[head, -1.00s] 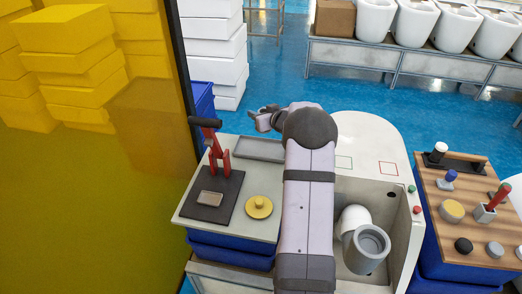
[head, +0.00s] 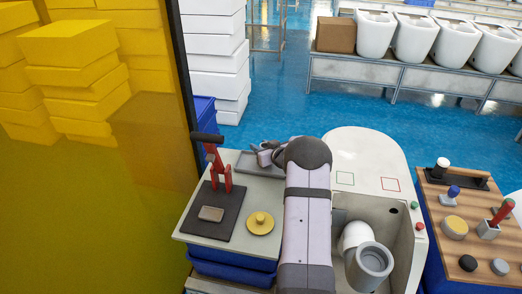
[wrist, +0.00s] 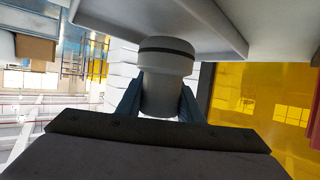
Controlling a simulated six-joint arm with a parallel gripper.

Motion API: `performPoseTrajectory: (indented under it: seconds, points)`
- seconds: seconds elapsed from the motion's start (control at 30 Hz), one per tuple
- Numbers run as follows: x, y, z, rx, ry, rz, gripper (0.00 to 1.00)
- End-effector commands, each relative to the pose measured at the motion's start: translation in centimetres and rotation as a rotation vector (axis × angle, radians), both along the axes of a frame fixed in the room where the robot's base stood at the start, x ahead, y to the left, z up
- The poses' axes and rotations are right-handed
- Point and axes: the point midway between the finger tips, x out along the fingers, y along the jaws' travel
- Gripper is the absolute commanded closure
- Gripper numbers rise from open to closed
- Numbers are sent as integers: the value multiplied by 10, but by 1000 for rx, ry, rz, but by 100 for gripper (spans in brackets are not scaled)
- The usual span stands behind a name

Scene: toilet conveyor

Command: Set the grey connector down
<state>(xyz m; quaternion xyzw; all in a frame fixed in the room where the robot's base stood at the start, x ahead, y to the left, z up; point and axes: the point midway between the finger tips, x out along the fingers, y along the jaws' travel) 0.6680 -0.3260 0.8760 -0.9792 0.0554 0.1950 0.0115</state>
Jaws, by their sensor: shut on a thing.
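The grey connector (wrist: 165,62), a short cylinder with a dark ring near one end, shows in the wrist view. My gripper (wrist: 160,100) is shut on it, with a dark blue finger on each side. In the head view my gripper (head: 265,155) is low over the right part of the shallow grey tray (head: 246,169), at the back of the left worktop. My arm hides part of the tray, and the connector is not clearly distinguishable there. In the wrist view the connector's ringed end is close to a pale surface; I cannot tell whether they touch.
A red clamp (head: 217,168) on a dark plate and a yellow round part (head: 260,223) are on the left worktop. A basin with a grey-mouthed pipe (head: 371,262) is right of my arm. A wooden table (head: 447,240) with several parts stands farther right.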

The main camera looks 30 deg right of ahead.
Motion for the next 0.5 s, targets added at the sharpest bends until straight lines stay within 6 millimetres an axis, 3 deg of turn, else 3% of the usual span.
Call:
performPoseTrajectory:
  seconds: [0.13,0.5]
  points:
    - [0,0,-16,1,0,0,95]
    - [0,0,-20,-1,-2,0,95]
